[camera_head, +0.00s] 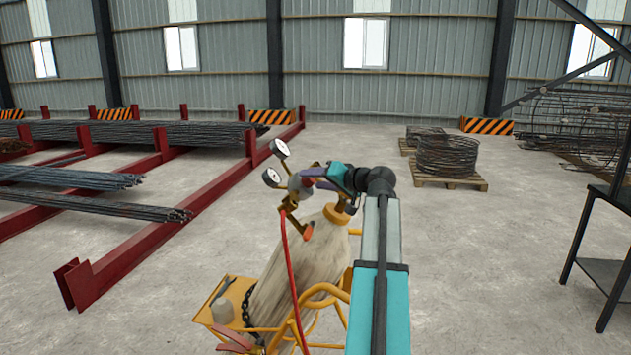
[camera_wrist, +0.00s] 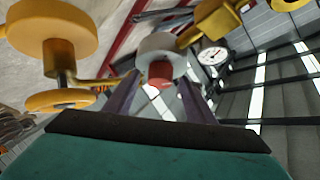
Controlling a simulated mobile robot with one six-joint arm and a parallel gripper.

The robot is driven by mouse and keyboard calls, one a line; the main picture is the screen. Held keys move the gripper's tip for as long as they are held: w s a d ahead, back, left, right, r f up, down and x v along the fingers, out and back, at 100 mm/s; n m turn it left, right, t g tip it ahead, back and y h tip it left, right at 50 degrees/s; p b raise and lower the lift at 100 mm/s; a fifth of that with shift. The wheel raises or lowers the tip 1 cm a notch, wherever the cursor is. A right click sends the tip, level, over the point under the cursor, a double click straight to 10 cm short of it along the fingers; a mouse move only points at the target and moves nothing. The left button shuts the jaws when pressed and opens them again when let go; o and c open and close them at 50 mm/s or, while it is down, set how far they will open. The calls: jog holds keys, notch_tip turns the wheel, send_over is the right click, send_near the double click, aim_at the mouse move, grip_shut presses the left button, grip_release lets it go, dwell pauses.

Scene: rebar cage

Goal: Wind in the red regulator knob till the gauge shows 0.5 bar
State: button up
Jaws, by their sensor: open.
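The red regulator knob (camera_wrist: 159,73) shows in the wrist view, below the round grey regulator body (camera_wrist: 161,45). My gripper (camera_wrist: 160,85) has its two dark fingers apart, one on each side of the knob; I cannot tell whether they touch it. One white dial gauge (camera_wrist: 212,55) shows beside the regulator, its reading too small to make out. In the head view two gauges, an upper one (camera_head: 280,149) and a lower one (camera_head: 271,177), stand left of the regulator, and my gripper (camera_head: 318,176) reaches it from the right.
The beige gas cylinder (camera_head: 300,262) stands tilted in a yellow cart (camera_head: 232,300). A red hose (camera_head: 291,270) hangs from the regulator. A yellow valve handwheel (camera_wrist: 52,25) is close at left in the wrist view. Red racks with rebar (camera_head: 150,170) stand at left.

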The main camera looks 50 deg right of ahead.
jog(key=shift+s, duration=0.1)
jog(key=d+b+v, duration=0.1)
jog(key=b+v, duration=0.2)
jog(key=v, duration=1)
jog(key=shift+s+a+b, duration=0.35)
jog(key=shift+a, duration=0.15)
jog(key=shift+r, duration=0.2)
